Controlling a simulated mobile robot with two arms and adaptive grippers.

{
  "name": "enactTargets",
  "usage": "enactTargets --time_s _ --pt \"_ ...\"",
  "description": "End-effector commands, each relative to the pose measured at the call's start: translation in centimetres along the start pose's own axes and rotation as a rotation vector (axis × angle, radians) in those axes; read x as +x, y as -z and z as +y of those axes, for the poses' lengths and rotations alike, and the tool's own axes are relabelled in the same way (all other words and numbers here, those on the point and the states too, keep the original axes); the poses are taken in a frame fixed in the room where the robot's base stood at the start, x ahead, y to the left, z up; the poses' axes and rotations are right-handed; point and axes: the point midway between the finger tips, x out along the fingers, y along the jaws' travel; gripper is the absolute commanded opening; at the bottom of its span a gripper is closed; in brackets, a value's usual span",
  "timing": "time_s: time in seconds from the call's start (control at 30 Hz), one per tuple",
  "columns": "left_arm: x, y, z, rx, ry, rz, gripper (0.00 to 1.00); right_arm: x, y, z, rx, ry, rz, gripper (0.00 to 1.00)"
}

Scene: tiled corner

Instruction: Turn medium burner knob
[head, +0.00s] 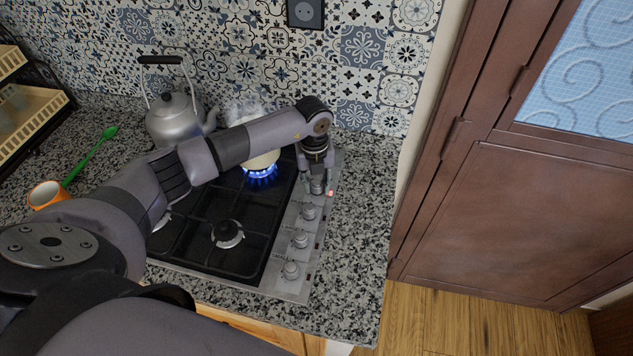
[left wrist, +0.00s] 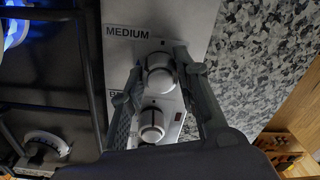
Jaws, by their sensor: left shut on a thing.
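The medium burner knob (left wrist: 160,75) is a round, light grey knob below the "MEDIUM" label in the left wrist view. My left gripper (left wrist: 160,60) has a finger on each side of it and is shut on it. In the head view, my left gripper (head: 318,187) points down at the far end of the knob row, and its fingers largely hide this knob. The stove's knob panel (head: 279,285) runs along the right side of the black gas stove. My right gripper is not in view.
Several other knobs, such as the nearest one (head: 291,270), line the panel. A pot (head: 262,160) steams over a blue flame (head: 261,174) beneath my left arm. Granite counter (head: 350,240) is clear right of the panel.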

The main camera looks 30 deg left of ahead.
Motion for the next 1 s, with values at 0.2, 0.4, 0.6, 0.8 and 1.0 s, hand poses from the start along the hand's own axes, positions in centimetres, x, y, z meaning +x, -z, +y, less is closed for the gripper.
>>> enactTargets --time_s 0.2,0.4,0.6,0.8,1.0 --pt "0.0 0.0 0.0 0.008 0.000 -0.001 0.01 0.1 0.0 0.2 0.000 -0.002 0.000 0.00" --pt "0.2 0.0 0.0 0.068 0.000 0.002 0.01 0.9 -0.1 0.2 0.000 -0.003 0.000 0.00" --pt "0.3 -0.1 0.1 0.201 0.001 0.005 0.01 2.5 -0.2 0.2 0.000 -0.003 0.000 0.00" --pt "0.4 -0.2 0.1 0.384 0.000 0.010 0.01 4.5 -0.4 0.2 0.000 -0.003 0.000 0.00" --pt "0.4 -0.2 0.1 0.572 0.001 0.016 0.01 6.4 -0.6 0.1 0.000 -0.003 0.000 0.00"
